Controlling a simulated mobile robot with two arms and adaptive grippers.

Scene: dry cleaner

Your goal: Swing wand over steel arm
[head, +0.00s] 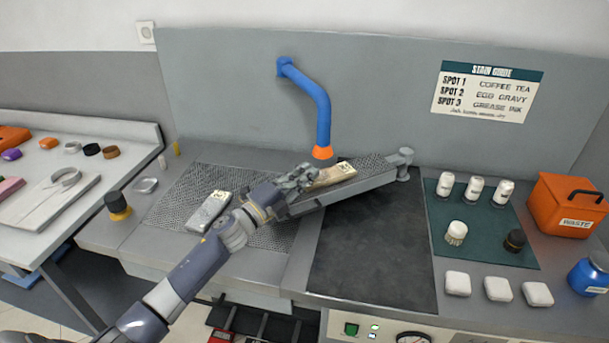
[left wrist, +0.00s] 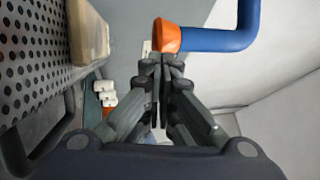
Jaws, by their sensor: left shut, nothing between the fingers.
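The wand is a blue bent tube (head: 318,98) with an orange nozzle (head: 322,153), fixed to the back panel and hanging over the steel arm. The perforated steel arm (head: 374,172) runs from a round post at right toward the lower left. My left gripper (head: 306,174) is shut and empty, at the arm's left part, just left of the nozzle in the head view. In the left wrist view its shut fingertips (left wrist: 162,60) lie just below the orange nozzle (left wrist: 166,37), apparently close to it; contact is unclear. My gripper partly hides the arm. My right gripper is not in view.
A tan labelled block (head: 336,174) lies on the steel arm. A grey labelled block (head: 209,210) lies on the perforated board (head: 180,200). White bottles (head: 475,188) and an orange waste bin (head: 566,206) stand at right. The dark panel (head: 370,250) is clear.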

